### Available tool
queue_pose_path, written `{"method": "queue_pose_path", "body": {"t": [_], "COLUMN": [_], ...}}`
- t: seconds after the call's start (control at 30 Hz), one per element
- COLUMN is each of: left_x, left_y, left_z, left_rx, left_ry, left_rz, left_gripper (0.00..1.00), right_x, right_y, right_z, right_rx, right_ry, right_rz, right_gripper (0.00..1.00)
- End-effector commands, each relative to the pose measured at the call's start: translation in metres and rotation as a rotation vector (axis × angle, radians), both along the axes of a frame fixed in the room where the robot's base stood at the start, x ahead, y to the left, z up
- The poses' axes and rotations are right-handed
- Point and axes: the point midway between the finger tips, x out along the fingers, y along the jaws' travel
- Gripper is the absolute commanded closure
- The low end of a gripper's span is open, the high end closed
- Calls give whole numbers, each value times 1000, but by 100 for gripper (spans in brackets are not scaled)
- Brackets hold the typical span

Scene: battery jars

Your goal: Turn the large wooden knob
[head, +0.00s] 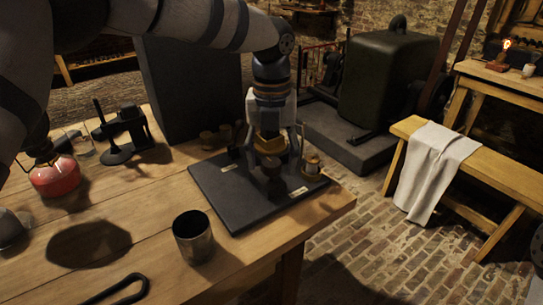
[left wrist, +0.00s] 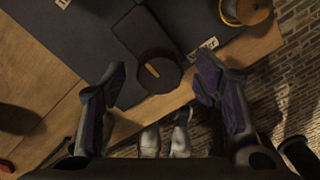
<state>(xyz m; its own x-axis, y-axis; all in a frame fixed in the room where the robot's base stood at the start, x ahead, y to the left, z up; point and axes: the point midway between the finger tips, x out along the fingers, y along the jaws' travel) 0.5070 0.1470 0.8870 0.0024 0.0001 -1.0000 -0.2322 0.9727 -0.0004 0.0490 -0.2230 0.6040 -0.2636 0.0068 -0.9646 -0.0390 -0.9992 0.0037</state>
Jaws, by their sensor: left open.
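The large wooden knob (head: 273,187) is dark brown and sits on a dark flat board (head: 225,200) near the table's front right corner. In the left wrist view the knob (left wrist: 158,72) shows as a dark round top with a short pale mark. My left gripper (head: 273,165) points down above the knob. In the left wrist view its open fingers (left wrist: 160,78) are on either side of the knob, with visible gaps. The gripper hides part of the board and the knob's upper part in the head view.
A small brass and wood fitting (head: 312,166) stands on the board just right of the gripper. A metal cup (head: 193,237) stands in front of the board. A red flask (head: 55,176) and a black stand (head: 120,135) are at left. A tall dark block (head: 190,85) is behind.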

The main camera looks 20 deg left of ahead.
Motion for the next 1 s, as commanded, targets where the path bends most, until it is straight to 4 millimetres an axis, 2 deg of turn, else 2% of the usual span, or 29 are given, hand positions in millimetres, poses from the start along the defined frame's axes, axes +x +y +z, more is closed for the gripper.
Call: {"method": "queue_pose_path", "body": {"t": [0.07, 0.3, 0.67, 1.0], "left_x": [0, 0, 0, 0], "left_y": [0, 0, 0, 1], "left_z": [0, 0, 1, 2], "left_rx": [0, 0, 0, 0], "left_ry": [1, 1, 0, -1], "left_rz": [0, 1, 51, 306], "left_gripper": [44, 92, 92, 92], "right_x": [0, 0, 2, 8], "right_y": [0, 0, 0, 0], "right_z": [0, 0, 2, 8], "right_rx": [0, 0, 0, 0], "right_ry": [0, 0, -6, -29], "right_rz": [0, 0, 0, -1], "right_gripper": [60, 60, 60, 60]}}
